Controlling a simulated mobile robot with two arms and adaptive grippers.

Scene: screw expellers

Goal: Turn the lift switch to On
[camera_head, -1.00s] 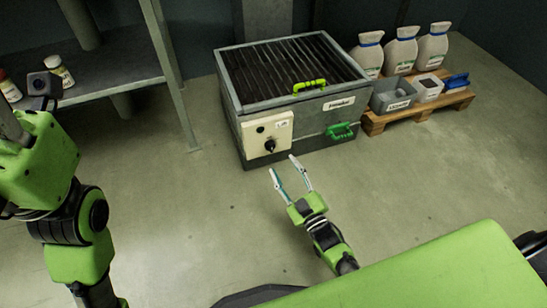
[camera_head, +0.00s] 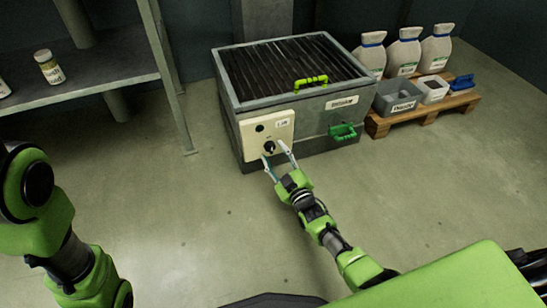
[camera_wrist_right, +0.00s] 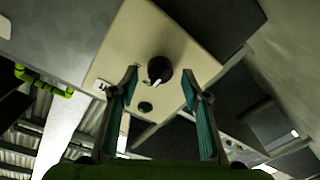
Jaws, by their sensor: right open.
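The lift switch is a round black knob (camera_head: 269,147) on a cream panel (camera_head: 256,133) on the front of the grey metal box. It also shows in the right wrist view as a black knob (camera_wrist_right: 159,69) with a pale mark on it. My right gripper (camera_head: 275,153) is open, its fingertips in front of the panel. In the right wrist view the knob lies between the two open fingers (camera_wrist_right: 160,82), with a gap on each side. I cannot tell how far the fingertips are from the panel. My left arm shows at the left; its gripper is out of frame.
The grey box (camera_head: 340,115) has a slatted dark top, a bright green handle (camera_head: 311,83) and a darker green handle (camera_head: 343,131) at the right. A wooden pallet (camera_head: 425,113) with bins and white sacks stands at its right. A shelf (camera_head: 100,75) stands left.

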